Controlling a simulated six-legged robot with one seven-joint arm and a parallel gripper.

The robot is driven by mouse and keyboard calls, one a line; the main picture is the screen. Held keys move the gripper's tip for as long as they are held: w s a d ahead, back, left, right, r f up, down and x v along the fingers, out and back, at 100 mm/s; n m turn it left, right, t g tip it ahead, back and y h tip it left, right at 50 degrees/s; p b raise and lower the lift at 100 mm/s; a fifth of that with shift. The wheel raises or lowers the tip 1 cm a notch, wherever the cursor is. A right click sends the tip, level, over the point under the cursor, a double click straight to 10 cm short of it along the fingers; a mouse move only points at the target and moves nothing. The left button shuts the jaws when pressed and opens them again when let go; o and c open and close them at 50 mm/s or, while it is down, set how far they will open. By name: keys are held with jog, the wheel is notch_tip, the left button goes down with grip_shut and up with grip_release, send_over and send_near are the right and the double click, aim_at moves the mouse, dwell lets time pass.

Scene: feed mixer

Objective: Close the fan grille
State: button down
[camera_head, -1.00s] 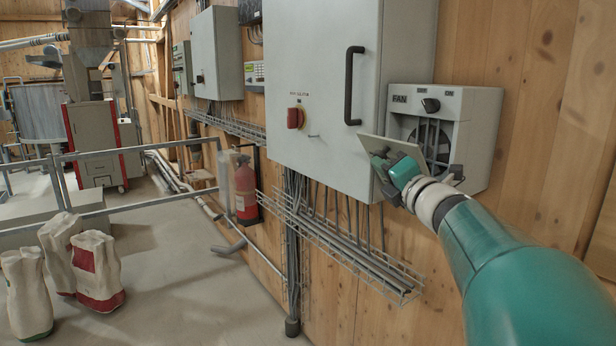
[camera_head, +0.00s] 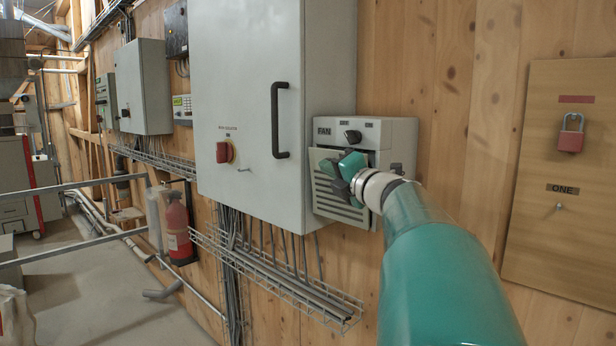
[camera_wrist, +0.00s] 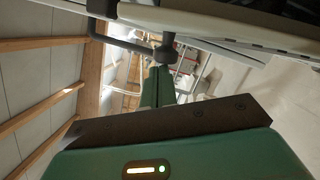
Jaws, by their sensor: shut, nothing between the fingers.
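The fan box (camera_head: 385,134), light grey and labelled FAN with a black knob, is on the wooden wall right of the large cabinet. My arm hides the grille's right part. The wrist view shows the shut fingers (camera_wrist: 157,86), but no clear grille.
The large grey cabinet (camera_head: 250,80) with a black handle (camera_head: 280,120) and a red switch (camera_head: 225,152) stands close left. A wire cable tray (camera_head: 275,275) juts out below. A padlocked wooden panel (camera_head: 560,190) is at right. A fire extinguisher (camera_head: 178,230) stands further left.

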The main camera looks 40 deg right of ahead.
jog(key=shift+d+r, duration=0.25)
jog(key=shift+d, duration=0.3)
jog(key=shift+d+r, duration=0.25)
jog(key=shift+d, duration=0.3)
jog(key=shift+d+r, duration=0.1)
